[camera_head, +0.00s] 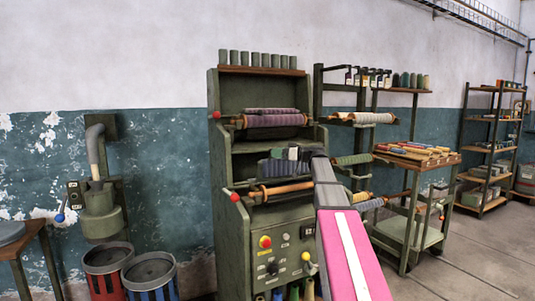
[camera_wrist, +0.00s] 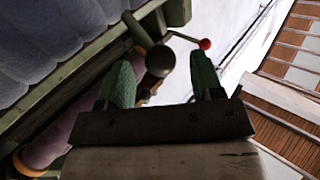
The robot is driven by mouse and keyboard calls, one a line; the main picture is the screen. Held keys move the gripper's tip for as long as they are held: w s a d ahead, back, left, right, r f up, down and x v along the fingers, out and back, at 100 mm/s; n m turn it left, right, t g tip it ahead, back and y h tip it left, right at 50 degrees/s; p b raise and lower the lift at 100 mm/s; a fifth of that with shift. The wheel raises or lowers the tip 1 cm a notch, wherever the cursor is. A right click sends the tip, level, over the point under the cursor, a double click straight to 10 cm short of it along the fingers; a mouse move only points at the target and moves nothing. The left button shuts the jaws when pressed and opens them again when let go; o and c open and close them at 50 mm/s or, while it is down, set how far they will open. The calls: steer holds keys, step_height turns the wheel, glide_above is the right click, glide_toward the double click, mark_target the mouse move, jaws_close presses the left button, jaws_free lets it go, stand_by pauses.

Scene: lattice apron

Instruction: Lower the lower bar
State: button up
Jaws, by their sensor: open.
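A green cabinet machine (camera_head: 229,150) stands in the middle of the head view. An upper bar with purple cloth (camera_head: 275,120) crosses it, with a red ball (camera_head: 216,115) at its left. A lower bar with a tan roll (camera_head: 288,188) crosses further down, with another red ball (camera_head: 234,197) at its left. My gripper (camera_head: 287,155) is in front of the cabinet, between these two heights. In the wrist view my gripper (camera_wrist: 161,62) is open, its green fingers apart. A dark round bar end (camera_wrist: 160,60) shows between them; contact cannot be told. A thin lever with a red ball (camera_wrist: 204,44) lies beyond.
A control panel (camera_head: 283,262) is low on the cabinet. A trolley (camera_head: 418,158) with colourful goods and shelves (camera_head: 487,148) stand to the right. Two bins (camera_head: 150,273) and a wall-mounted unit (camera_head: 102,213) are at left. Floor is clear at lower right.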

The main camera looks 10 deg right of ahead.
steer(key=shift+x, duration=2.35)
jaws_close()
